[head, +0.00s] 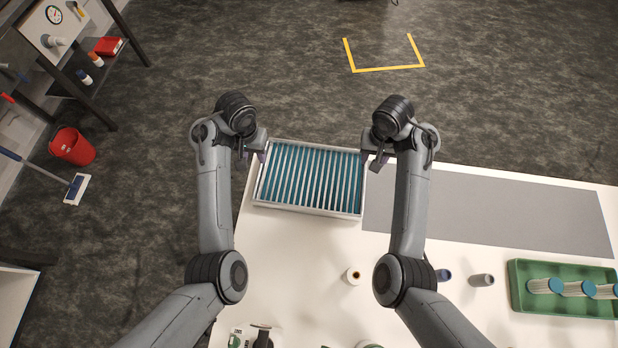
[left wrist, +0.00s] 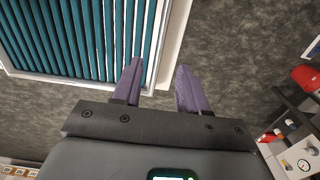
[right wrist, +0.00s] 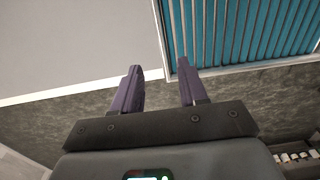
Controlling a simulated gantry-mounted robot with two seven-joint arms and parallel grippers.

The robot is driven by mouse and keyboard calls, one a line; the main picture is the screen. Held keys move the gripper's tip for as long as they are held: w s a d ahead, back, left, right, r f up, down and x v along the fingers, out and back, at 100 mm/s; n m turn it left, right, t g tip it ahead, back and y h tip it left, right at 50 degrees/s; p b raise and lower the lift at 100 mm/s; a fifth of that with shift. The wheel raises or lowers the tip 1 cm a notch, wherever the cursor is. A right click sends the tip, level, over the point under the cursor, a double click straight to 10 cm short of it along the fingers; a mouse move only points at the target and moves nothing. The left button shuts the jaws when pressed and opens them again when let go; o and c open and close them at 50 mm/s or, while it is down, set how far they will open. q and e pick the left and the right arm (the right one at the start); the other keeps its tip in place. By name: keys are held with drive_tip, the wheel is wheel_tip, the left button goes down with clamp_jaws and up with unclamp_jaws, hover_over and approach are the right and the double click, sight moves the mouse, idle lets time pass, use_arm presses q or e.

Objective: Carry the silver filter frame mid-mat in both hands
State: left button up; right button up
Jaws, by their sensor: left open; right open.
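The silver filter frame (head: 310,178), with teal pleats between pale slats, lies flat on the white table, left of the grey mat (head: 490,208). My left gripper (head: 256,152) is open at the frame's far left corner. In the left wrist view its fingers (left wrist: 160,82) appear on either side of the frame's side rim (left wrist: 160,40). My right gripper (head: 375,161) is open at the far right corner. In the right wrist view its fingers (right wrist: 158,85) appear on either side of the frame's rim (right wrist: 168,40). I cannot tell whether any finger touches the frame.
The mat is bare. A green tray (head: 517,287) with several pleated cartridges stands at the right. A small white roll (head: 352,276), a blue-ended item (head: 443,275) and a grey cylinder (head: 482,280) lie nearer. The table's far edge runs just beyond the frame.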

use_arm(q)
drive_tip(key=shift+f, duration=0.15)
use_arm(e)
drive_tip(key=shift+f, duration=0.1)
use_arm(q)
hover_over(259, 172)
wheel_tip(259, 172, down, 5)
drive_tip(key=shift+a+f, duration=0.1)
drive_tip(key=shift+f, duration=0.1)
use_arm(e)
hover_over(366, 175)
wheel_tip(366, 175, down, 6)
drive_tip(key=shift+r, duration=0.2)
use_arm(q)
drive_tip(key=shift+f, duration=2.6)
use_arm(e)
drive_tip(key=shift+a+f, duration=0.1)
drive_tip(key=shift+f, duration=2.4)
use_arm(q)
clamp_jaws()
use_arm(e)
clamp_jaws()
use_arm(q)
drive_tip(key=shift+r, duration=0.1)
